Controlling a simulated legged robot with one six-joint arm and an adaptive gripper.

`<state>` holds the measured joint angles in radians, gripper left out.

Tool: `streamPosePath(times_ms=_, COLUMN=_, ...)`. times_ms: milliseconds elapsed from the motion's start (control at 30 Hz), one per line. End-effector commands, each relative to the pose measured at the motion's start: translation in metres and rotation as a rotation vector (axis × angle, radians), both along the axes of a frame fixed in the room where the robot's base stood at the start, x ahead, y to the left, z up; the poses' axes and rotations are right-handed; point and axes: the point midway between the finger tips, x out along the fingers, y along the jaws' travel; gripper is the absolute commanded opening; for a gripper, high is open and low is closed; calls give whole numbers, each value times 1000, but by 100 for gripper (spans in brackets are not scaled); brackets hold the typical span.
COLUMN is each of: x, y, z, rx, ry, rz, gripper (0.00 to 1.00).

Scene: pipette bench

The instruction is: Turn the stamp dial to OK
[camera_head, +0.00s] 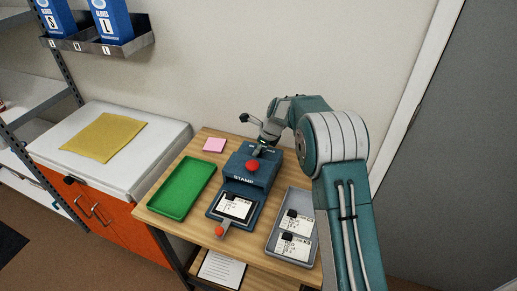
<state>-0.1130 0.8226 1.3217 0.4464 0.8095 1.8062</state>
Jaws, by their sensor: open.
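The blue stamp machine (245,174) stands in the middle of the wooden bench, with a red button (253,165) on its top and the word STAMP on its front. A labelled item (235,207) lies in its front slot. My gripper (258,147) is at the back top of the machine, its jaws open. One finger stands out to the left, away from the machine. The dial is not clearly visible; the gripper and wrist cover the back of the machine, where it may be. I cannot tell whether the fingers touch anything.
A green tray (183,189) lies left of the machine. A grey tray (276,248) with labelled items lies to its right, beside my arm. A red knob (220,231) sticks out at the front. A pink note (214,145) lies behind. A white-topped cabinet (60,148) stands left.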

Motion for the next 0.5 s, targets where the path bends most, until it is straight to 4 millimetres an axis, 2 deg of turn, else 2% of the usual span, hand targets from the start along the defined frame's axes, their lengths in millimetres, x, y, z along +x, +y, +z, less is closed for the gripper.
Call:
streamPosePath(times_ms=33, x=0, y=0, z=0, rx=0, ry=0, rz=0, gripper=53)
streamPosePath(times_ms=67, x=0, y=0, z=0, rx=0, ry=0, rz=0, gripper=48)
streamPosePath(times_ms=100, x=0, y=0, z=0, rx=0, ry=0, rz=0, gripper=30)
streamPosePath(times_ms=167, x=0, y=0, z=0, rx=0, ry=0, rz=0, gripper=4)
streamPosePath(times_ms=200, x=0, y=0, z=0, rx=0, ry=0, rz=0, gripper=0)
streamPosePath(times_ms=500, x=0, y=0, z=0, rx=1, ry=0, rz=14, gripper=0)
